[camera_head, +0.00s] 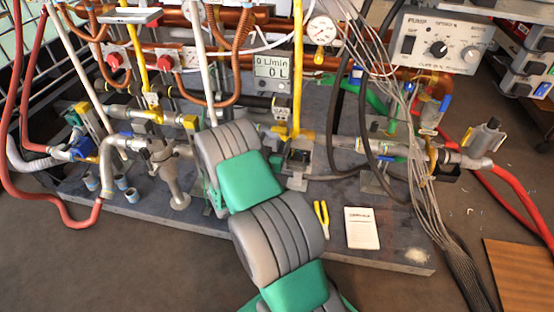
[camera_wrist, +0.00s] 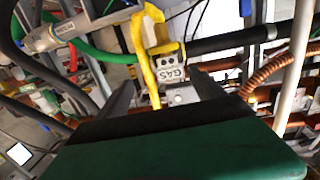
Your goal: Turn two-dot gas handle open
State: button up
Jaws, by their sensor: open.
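Nothing is held. In the head view, a yellow fitting (camera_head: 281,132) shows at the foot of the right yellow pipe (camera_head: 297,65). My arm hides my gripper there.
A white pipe (camera_wrist: 296,65) and copper corrugated hose (camera_wrist: 274,68) stand right of my gripper in the wrist view; a green hose (camera_wrist: 95,50) is at left. Grey cables (camera_head: 405,120) hang on the right in the head view. Yellow-handled pliers (camera_head: 322,217) lie near a booklet (camera_head: 362,228).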

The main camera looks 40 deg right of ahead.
aim_at(278, 131)
jog(key=shift+n+t, duration=0.4)
jog(key=shift+t, duration=0.2)
jog(key=w+d+f, duration=0.1)
jog(key=d, duration=0.1)
jog(key=w+d+f, duration=0.1)
jog(key=w, duration=0.1)
jog(key=w+d+f+b, duration=0.1)
jog(key=w+d, duration=0.1)
jog(key=shift+w+d+f, duration=0.1)
jog(key=shift+w+d, duration=0.05)
jog(key=shift+d, duration=0.2)
jog(key=c, duration=1.4)
